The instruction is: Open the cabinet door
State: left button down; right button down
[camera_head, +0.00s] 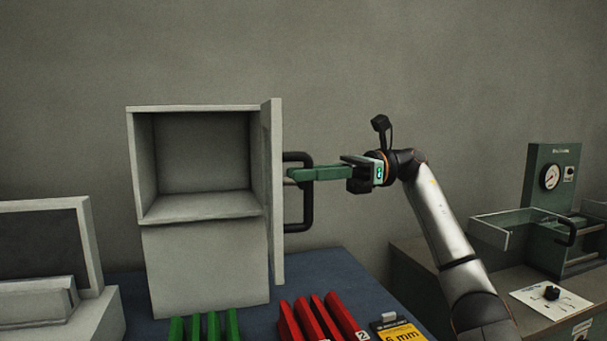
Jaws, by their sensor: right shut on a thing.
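The cabinet (205,214) stands on a blue table in the middle left, and its upper compartment is open and looks empty. Its door (276,190) is swung out at the right side, seen nearly edge-on. A dark bar handle (306,216) sits on the door's right face. My right gripper (293,174) reaches in from the right, with its green fingers shut on the upper part of the handle. My left gripper is not in view.
Several green pieces (205,328) and red pieces (322,319) stand at the table's front, beside a yellow-labelled item (400,333). A grey box-like unit (50,265) is at left. A green device with a gauge (550,178) stands on the right bench.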

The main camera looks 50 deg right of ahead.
jog(key=shift+f, duration=0.15)
jog(key=c, duration=0.8)
grip_release()
jog(key=p+v, duration=0.3)
jog(key=v, duration=0.9)
jog(key=shift+d, duration=0.2)
jog(key=shift+s, duration=0.15)
